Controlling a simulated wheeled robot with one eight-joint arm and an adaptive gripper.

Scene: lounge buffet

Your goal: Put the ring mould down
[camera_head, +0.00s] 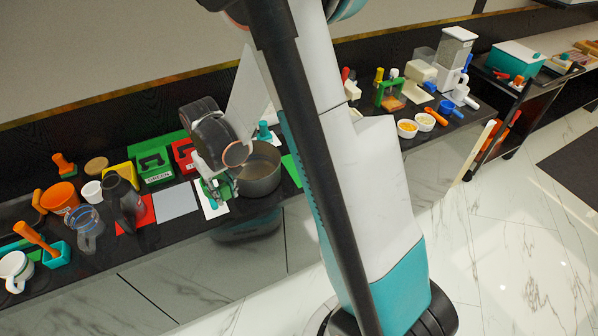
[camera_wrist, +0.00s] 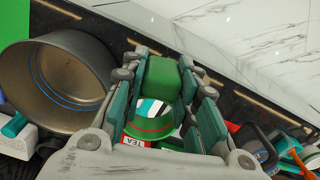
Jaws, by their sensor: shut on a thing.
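My gripper (camera_head: 216,188) is low over the counter, just left of the grey pot (camera_head: 262,170). In the wrist view my gripper (camera_wrist: 165,105) is shut on the green ring mould (camera_wrist: 163,80). The mould shows as a green block between the fingers, with a ring-like rim bearing a red line below it. The fingers cover its sides. In the head view the mould is small and mostly hidden by my gripper, above or on a white card (camera_head: 211,211); I cannot tell whether it touches.
The pot (camera_wrist: 50,85) is close beside my fingers in the wrist view. A grey mat (camera_head: 177,202), a red mat (camera_head: 143,214) and a dark pitcher (camera_head: 122,203) lie to the left. Labelled green (camera_head: 152,162) and red (camera_head: 183,155) boxes stand behind. The counter's front edge is close.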

